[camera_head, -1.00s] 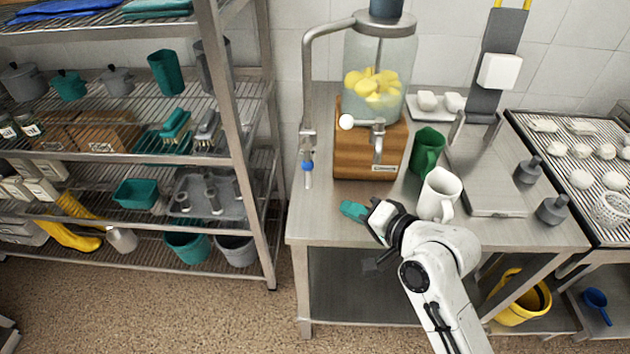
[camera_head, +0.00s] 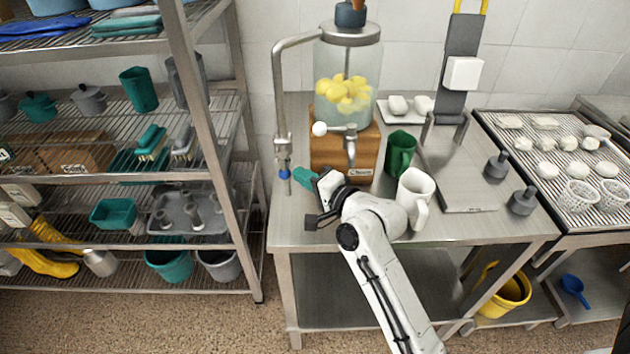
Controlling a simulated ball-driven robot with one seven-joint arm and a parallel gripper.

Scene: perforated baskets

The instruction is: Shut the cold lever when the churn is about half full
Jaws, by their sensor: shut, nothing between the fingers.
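The churn (camera_head: 349,60) is a clear jar on a wooden base, with pale yellow lumps inside. Its liquid level is hard to make out. A metal pipe (camera_head: 278,90) stands to its left and bends over to its top. Low on the pipe is a lever with a blue collar (camera_head: 284,174), which I take for the cold lever. Its setting is unclear. My gripper (camera_head: 303,176) has teal fingers, shut and empty. It is just right of the blue collar, in front of the wooden base; whether it touches the lever cannot be told.
A white ball knob (camera_head: 319,128) and spigot (camera_head: 350,150) are on the churn's front. A green mug (camera_head: 400,153) and a white pitcher (camera_head: 414,196) stand right of my gripper, close to my arm. A shelf rack (camera_head: 215,130) is at left. The table's front left corner is clear.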

